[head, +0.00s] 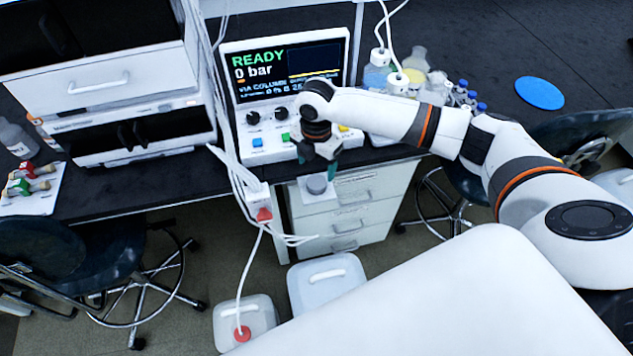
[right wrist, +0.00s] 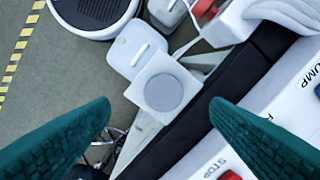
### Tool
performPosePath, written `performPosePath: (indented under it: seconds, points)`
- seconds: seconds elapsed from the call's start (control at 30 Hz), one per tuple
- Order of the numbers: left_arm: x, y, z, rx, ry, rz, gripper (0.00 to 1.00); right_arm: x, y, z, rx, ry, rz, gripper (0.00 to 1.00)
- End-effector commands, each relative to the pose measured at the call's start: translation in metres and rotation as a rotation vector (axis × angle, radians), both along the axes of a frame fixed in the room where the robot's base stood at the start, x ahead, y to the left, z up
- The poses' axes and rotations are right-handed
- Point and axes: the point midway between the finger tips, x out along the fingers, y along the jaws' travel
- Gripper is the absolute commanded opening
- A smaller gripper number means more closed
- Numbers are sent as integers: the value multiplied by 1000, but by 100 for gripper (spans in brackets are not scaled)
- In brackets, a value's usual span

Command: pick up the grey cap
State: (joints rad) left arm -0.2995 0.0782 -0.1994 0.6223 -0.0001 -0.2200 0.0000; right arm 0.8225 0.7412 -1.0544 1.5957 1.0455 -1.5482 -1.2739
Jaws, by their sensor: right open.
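The grey cap (head: 317,184) is a round grey disc on a small white square holder at the front edge of the bench, below the control panel. In the right wrist view the cap (right wrist: 163,92) lies face-on, between and beyond the two green fingers. My right gripper (head: 321,152) is open and empty, above the cap and apart from it. Its fingers also show in the right wrist view (right wrist: 160,106), spread wide on both sides of the cap. My left gripper is not in view.
The pump unit (head: 290,75) with its READY screen, knobs and buttons stands just behind the gripper. White tubing and a cable bundle (head: 238,170) hang to the left of the cap. White drawers (head: 345,215) and canisters (head: 325,282) are below. Bottles (head: 415,62) stand right of the screen.

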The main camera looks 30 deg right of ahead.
Motion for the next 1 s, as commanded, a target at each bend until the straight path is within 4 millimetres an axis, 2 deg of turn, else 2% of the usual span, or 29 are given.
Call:
performPosePath:
  seconds: [0.1, 0.37, 0.6, 0.9, 0.93, 1.0]
  points:
    - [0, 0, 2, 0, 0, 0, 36, 0, 0, -17, 0, 1, -2, 71]
    - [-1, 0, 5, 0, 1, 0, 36, 2, -1, -38, -1, 0, -2, 71]
    - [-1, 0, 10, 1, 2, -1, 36, 6, -3, -73, 0, 0, -3, 71]
    - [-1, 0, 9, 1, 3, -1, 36, 6, -4, -80, 0, -3, -1, 71]
    - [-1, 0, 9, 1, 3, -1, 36, 6, -4, -80, 0, -3, -1, 70]
    - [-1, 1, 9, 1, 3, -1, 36, 6, -4, -79, 0, -3, -1, 58]
